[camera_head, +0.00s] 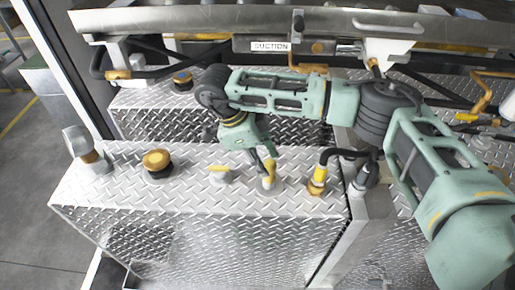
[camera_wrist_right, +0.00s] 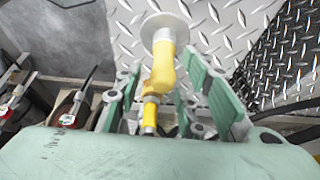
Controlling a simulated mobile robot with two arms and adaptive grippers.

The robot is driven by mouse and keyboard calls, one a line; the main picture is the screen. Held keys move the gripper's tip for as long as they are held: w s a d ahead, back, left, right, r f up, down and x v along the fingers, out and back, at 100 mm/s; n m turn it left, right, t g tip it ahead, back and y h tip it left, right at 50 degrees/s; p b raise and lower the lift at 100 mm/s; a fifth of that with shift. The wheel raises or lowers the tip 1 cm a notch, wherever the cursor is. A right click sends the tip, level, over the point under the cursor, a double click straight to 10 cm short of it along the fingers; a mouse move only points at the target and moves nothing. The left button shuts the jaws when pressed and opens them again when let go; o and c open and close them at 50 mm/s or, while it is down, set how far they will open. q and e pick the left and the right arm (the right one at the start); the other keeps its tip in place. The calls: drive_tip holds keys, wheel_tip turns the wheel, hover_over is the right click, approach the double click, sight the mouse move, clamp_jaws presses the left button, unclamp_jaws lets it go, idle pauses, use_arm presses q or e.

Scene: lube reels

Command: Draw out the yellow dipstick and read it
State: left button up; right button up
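The yellow dipstick handle (camera_head: 269,172) stands at a pale round base on the diamond-plate tank top, in the middle of the head view. In the right wrist view the yellow handle (camera_wrist_right: 163,65) rises from a white round flange and lies between the fingers. My right gripper (camera_head: 264,164) points down at it from above. Its two fingers (camera_wrist_right: 163,85) are apart, one on each side of the handle, and I see gaps beside it. The rod below the flange is hidden. My left gripper is not in view.
The tank top (camera_head: 120,180) also carries a yellow-topped fitting (camera_head: 218,169), a gold cap (camera_head: 156,159), a grey breather (camera_head: 82,145) and a yellow hose fitting (camera_head: 318,178). A rail with a SUCTION label (camera_head: 271,46) runs behind. The tank's front strip is clear.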

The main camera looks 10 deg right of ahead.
sight(269, 170)
drive_tip(key=p+x, duration=0.1)
drive_tip(key=x, duration=0.3)
drive_tip(key=shift+r, duration=0.1)
drive_tip(key=shift+d+f, duration=0.2)
drive_tip(key=shift+f, duration=0.15)
drive_tip(key=shift+d+f, duration=0.1)
drive_tip(key=shift+f, duration=0.25)
drive_tip(key=c, duration=0.6)
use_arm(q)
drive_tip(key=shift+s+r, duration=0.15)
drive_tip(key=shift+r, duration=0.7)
use_arm(e)
clamp_jaws()
